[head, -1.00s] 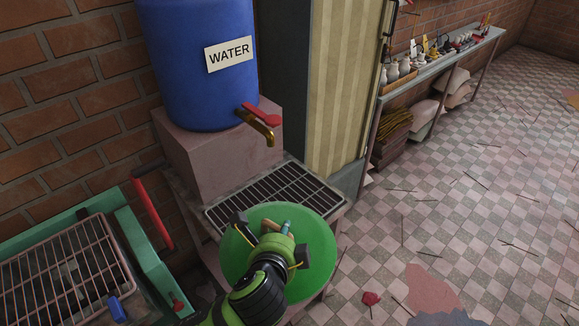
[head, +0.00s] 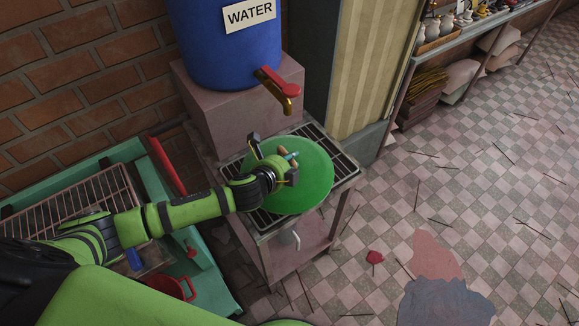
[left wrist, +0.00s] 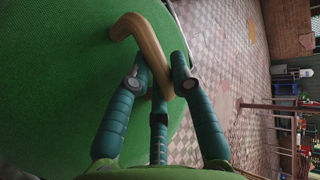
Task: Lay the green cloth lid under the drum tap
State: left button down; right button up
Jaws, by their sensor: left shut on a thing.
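The green cloth lid (head: 308,183) is a round green disc over the drain grate, below and in front of the drum tap (head: 275,88). The tap is brass with a red handle, on the blue water drum (head: 222,45). My left gripper (head: 286,158) is shut on the lid's wooden handle, partly hidden by the fingers. In the left wrist view the bent handle (left wrist: 150,50) runs between my teal fingers (left wrist: 160,85), with the woven green lid (left wrist: 60,90) behind it. I cannot tell whether the lid touches the grate. My right gripper is not in view.
The grate (head: 345,166) tops a small stand against a stone block (head: 205,100) bearing the drum. A teal unit with a wire rack (head: 75,205) and red bar stands at left. A shelf (head: 470,35) of small items is at back right; the floor at right holds scattered sticks.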

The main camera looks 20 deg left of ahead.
pick_arm(q)
jog(key=shift+w+f, duration=0.1)
jog(key=shift+f, duration=1.95)
jog(key=c, duration=1.1)
grip_release()
jog(key=shift+r, duration=0.1)
jog(key=v, duration=1.2)
jog(key=shift+a+b, duration=0.1)
jog(key=shift+b, duration=0.2)
